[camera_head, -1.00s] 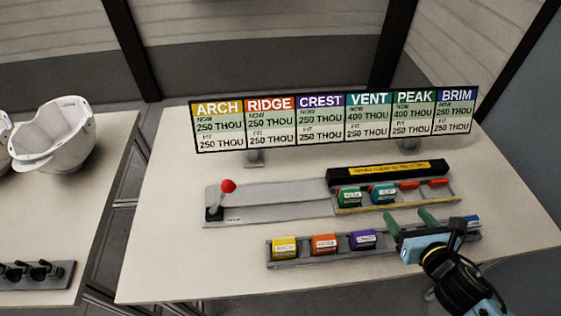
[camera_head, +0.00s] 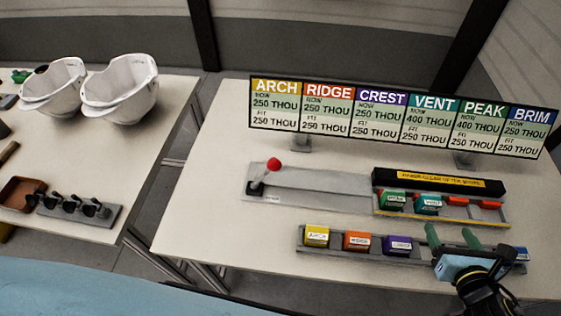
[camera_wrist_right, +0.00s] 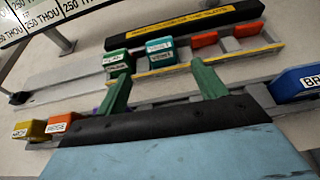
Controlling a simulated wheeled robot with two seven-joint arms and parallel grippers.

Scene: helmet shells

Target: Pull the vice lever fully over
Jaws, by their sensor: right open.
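The vice lever (camera_head: 262,177) has a red ball knob and stands at the left end of a long grey vice bed (camera_head: 330,186) on the right-hand table. It leans a little to the right at its top. My right gripper (camera_head: 454,238) is open and empty at the front right, over the front rack, well to the right of the lever. In the right wrist view its two green fingers (camera_wrist_right: 165,88) are spread apart with nothing between them. The red knob is not seen in that view. My left gripper is not in view.
Green and teal blocks (camera_head: 428,204) sit in the vice under a black bar (camera_head: 437,182). The front rack (camera_head: 345,250) holds yellow, orange, purple and blue blocks. A sign board (camera_head: 400,118) stands behind. White helmet shells (camera_head: 120,90) and a clamp strip (camera_head: 78,210) are on the left table.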

